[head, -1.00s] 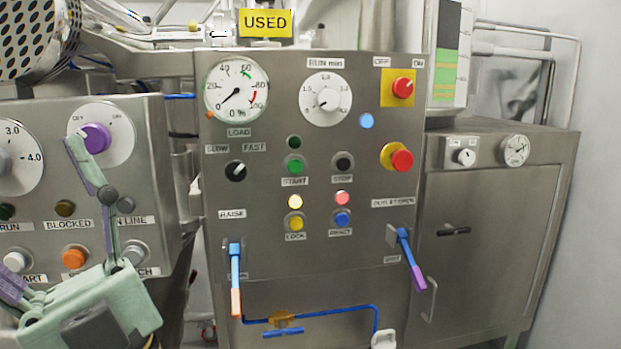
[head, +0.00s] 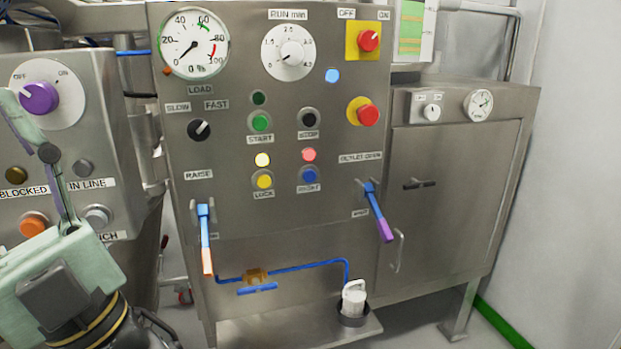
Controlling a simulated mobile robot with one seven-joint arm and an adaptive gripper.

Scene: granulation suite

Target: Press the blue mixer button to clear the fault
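The blue button (head: 310,176) is on the steel mixer panel (head: 225,165), below a lit red lamp (head: 309,155). Its label is too blurred to read surely, perhaps RESET. A yellow button (head: 264,180) sits to its left under a lit yellow lamp (head: 262,160). My gripper (head: 30,125) is at the left edge of the head view, in front of the left-hand panel and well apart from the blue button.
Two blue-handled levers, the left (head: 205,240) and the right (head: 377,212), stick out below the buttons. A red emergency knob (head: 367,115) is at the upper right. The left panel (head: 75,205) carries a purple knob (head: 40,98). Space before the mixer panel's middle looks clear.

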